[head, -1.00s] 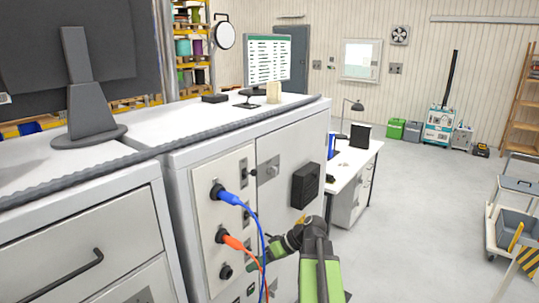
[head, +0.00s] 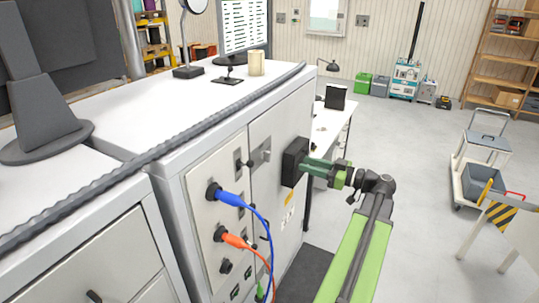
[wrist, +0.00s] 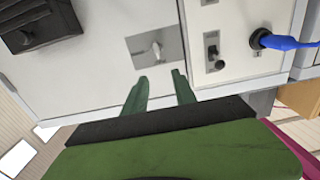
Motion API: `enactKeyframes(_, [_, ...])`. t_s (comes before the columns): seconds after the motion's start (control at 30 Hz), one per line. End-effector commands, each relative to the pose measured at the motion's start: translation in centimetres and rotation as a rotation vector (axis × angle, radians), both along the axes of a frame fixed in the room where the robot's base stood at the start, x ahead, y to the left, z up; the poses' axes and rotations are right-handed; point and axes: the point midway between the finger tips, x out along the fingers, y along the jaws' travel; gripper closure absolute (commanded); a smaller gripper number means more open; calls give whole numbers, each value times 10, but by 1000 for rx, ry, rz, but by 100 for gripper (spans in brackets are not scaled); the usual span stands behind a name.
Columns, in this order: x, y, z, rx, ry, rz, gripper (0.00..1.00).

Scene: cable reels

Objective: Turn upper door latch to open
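The upper door latch (head: 260,157) is a small metal lever on a grey square plate, high on the light grey cabinet door (head: 271,196). It also shows in the wrist view (wrist: 155,50), straight ahead of the fingers. My gripper (head: 306,166) has green fingers and is in front of the door, close to the black box in the head view. In the wrist view my gripper (wrist: 160,77) is open and empty. Its two fingertips are apart, just short of the latch plate, and the lever lies roughly between their lines. I see no contact with the lever.
A black louvred box (head: 294,162) juts from the door beside the latch. Left of the door, a panel carries a toggle switch (wrist: 213,60), a blue plug (head: 228,198) and an orange plug (head: 235,241) with hanging cables. Open floor (head: 405,140) lies to the right.

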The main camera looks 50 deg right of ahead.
Motion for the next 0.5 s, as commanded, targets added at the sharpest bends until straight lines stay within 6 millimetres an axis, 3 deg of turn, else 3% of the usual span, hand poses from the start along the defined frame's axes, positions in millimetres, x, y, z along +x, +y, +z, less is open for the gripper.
enactKeyframes(0.5, [111,20,0,1,1,-18,67])
